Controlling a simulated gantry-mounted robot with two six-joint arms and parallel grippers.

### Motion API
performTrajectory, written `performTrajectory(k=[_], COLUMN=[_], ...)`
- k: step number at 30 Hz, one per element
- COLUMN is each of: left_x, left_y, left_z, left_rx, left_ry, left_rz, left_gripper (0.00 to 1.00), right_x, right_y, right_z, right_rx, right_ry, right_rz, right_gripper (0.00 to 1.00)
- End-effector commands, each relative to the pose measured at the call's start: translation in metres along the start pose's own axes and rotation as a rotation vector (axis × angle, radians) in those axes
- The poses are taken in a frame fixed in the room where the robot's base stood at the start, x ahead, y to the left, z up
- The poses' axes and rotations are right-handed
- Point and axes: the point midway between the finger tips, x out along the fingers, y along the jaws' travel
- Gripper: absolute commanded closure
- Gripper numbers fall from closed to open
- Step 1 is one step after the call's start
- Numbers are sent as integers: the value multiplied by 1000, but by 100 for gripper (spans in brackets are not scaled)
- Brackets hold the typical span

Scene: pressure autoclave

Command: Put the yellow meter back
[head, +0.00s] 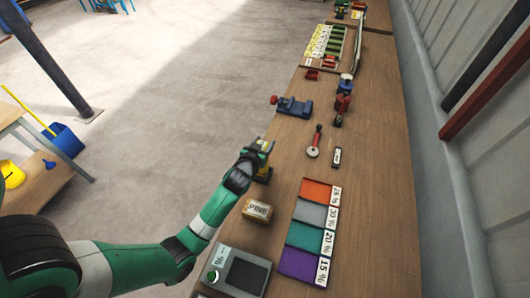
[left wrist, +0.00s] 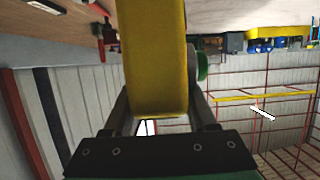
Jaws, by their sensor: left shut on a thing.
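My left gripper (head: 260,160) is over the left edge of the long wooden bench. In the left wrist view, the yellow meter (left wrist: 155,60) stands large between my two fingers, and the gripper is shut on it. A round green part shows at its right side. In the head view only small yellow bits of it show at the gripper, with a dark part below. I cannot tell whether it touches the bench. My right gripper is not in view.
On the bench (head: 380,200) a cardboard box (head: 257,211) and a grey device with a screen (head: 240,272) stand nearer. Coloured percent-labelled panels (head: 310,219) lie to the right. A blue vise (head: 292,106) and a red-handled round tool (head: 315,142) are beyond. The bench's right strip is clear.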

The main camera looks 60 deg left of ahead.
Motion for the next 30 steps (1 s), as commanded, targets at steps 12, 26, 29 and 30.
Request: performTrajectory(k=[12,26,29,30], left_x=[28,32,32,32], left_y=[0,0,0,0], left_z=[31,44,43,43], left_rx=[1,0,0,0], left_ry=[0,3,1,1], left_rz=[1,1,1,1], left_gripper=[100,100,27,19], right_x=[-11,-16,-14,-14], right_y=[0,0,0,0], right_z=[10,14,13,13], right_rx=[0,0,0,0], right_ry=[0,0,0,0], right_rz=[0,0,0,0], right_gripper=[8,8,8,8])
